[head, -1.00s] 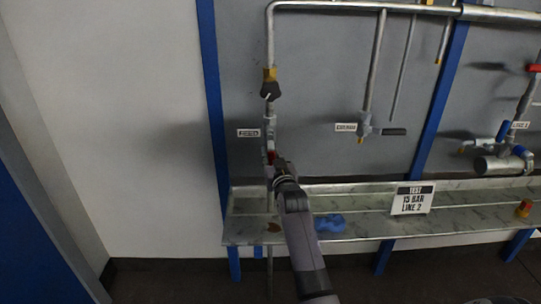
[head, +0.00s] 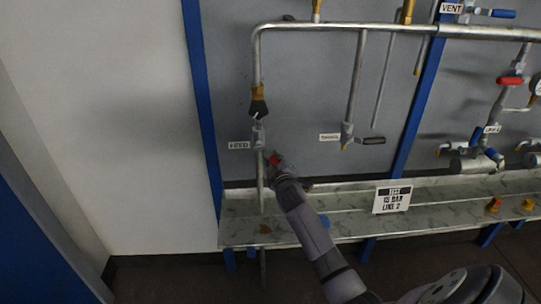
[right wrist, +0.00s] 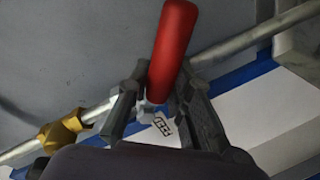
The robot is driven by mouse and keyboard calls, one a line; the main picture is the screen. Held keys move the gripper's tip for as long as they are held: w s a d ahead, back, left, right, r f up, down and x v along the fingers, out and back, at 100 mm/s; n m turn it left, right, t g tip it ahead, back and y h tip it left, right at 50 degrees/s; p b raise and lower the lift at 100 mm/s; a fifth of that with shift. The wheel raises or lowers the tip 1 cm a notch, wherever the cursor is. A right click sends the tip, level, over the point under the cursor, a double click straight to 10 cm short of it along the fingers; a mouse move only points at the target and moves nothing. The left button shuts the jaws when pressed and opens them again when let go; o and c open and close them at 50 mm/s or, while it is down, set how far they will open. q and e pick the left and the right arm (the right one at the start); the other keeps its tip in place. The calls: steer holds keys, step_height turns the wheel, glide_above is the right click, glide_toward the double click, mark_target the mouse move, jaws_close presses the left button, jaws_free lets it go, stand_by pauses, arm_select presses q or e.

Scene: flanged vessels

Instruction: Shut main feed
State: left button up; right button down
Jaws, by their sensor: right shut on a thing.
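The feed valve (head: 259,135) sits on the vertical pipe at the left end of the rig, beside a small label (head: 238,145) reading FEED. Its red lever (head: 273,159) stands out to the lower right of the pipe. My right gripper (head: 276,163) is at this lever. In the right wrist view the red lever (right wrist: 172,45) lies between the two fingers (right wrist: 158,98), which are shut on it. It stands at an angle to the silver pipe (right wrist: 240,42). The valve body is largely hidden there by the fingers. My left gripper is not in view.
A second valve (head: 347,136) with a dark lever hangs to the right. Below runs a metal tray (head: 237,232) with a TEST 15 BAR LINE 2 sign (head: 392,199). A blue post (head: 205,110) stands left of the feed pipe. The white wall beyond is clear.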

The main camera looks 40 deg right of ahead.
steer(key=n+p, duration=0.1)
steer(key=r+n+p, duration=0.2)
steer(key=shift+s+d+g+h, duration=0.25)
steer(key=shift+d+g+h, duration=0.05)
steer(key=shift+d, duration=0.1)
steer(key=shift+d+r+n+h+p, duration=0.1)
steer(key=shift+r+n+h+p, duration=0.1)
steer(key=shift+r+n+p, duration=0.35)
steer(key=shift+d+r+n+h+p, duration=0.1)
steer(key=shift+r+n+h+p, duration=0.15)
steer(key=shift+n+p, duration=0.6)
steer(key=shift+n+g, duration=0.3)
steer(key=c, duration=1.4)
jaws_free()
steer(key=shift+a, duration=0.1)
steer(key=shift+s, duration=0.15)
steer(key=v, duration=1.1)
steer(key=shift+s+a+r, duration=0.15)
steer(key=shift+s+a, duration=0.05)
steer(key=shift+s, duration=0.1)
